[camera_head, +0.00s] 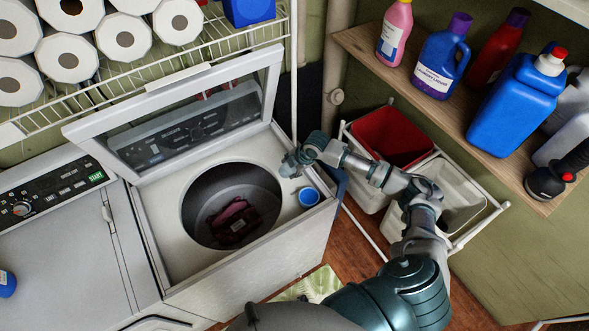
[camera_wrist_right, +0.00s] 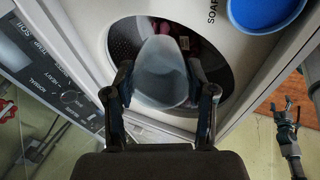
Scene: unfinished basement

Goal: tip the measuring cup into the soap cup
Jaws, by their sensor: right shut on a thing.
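My right gripper (camera_head: 292,162) is shut on a translucent measuring cup, above the washer's top, just beyond the soap cup. In the right wrist view the measuring cup (camera_wrist_right: 165,72) sits between the two fingers (camera_wrist_right: 163,108); its contents and exact tilt are unclear. The soap cup (camera_head: 308,196) is a round blue well in the washer's white top, right of the drum opening. In the right wrist view the soap cup (camera_wrist_right: 265,10) is at the upper right, apart from the measuring cup. My left gripper (camera_wrist_right: 287,112) shows small at the right edge there, fingers spread and empty.
The washer's lid (camera_head: 190,110) stands open behind the drum (camera_head: 200,195), which holds dark red cloth (camera_head: 233,222). A wooden shelf (camera_head: 440,105) with several bottles is at the right. Bins (camera_head: 395,135) stand below it. Paper rolls fill a wire rack (camera_head: 215,45).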

